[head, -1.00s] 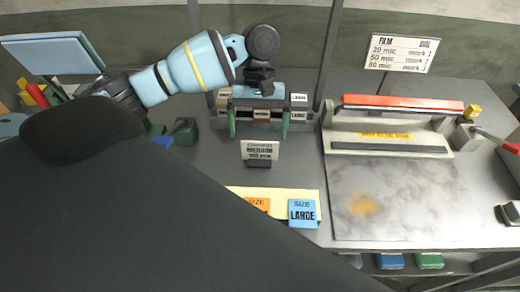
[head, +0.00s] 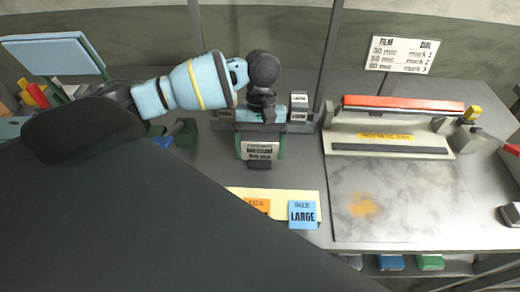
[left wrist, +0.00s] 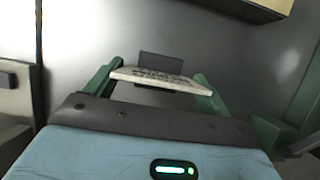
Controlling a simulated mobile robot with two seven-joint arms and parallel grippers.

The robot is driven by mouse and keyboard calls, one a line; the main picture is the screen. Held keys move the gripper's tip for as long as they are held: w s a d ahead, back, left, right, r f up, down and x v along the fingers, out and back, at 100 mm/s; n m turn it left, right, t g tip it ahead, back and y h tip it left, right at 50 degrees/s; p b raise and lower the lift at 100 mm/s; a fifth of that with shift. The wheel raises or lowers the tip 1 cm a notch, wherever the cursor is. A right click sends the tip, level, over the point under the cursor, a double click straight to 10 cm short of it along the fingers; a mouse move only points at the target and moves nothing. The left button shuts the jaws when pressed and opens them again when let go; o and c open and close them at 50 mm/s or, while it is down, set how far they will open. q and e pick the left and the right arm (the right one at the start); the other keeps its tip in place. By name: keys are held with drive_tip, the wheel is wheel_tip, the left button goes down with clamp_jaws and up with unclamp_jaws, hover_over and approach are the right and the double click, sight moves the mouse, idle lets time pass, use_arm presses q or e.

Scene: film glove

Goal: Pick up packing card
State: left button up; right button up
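The packing card (head: 260,151) is a small white card with dark print on a dark stand on the bench. My left gripper (head: 260,148) reaches down behind it, with one green finger at each side of the card. In the left wrist view, the card (left wrist: 158,77) spans the space between the two green fingers (left wrist: 155,85), its ends close to them. The fingers are wide apart; I cannot tell whether they touch the card. My right gripper is not in view.
A film sealer (head: 388,150) with a red bar (head: 402,104) stands on the right. Orange and blue size cards (head: 302,213) lie on a cream strip in front. Behind my gripper is a rack with small labelled blocks (head: 299,105). A film sign (head: 403,54) stands at the back.

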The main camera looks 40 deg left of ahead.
sight(260, 157)
use_arm(q)
drive_tip(key=c, duration=0.3)
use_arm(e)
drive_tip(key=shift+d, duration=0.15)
use_arm(q)
wheel_tip(260, 157, up, 10)
drive_tip(key=shift+p, duration=0.65)
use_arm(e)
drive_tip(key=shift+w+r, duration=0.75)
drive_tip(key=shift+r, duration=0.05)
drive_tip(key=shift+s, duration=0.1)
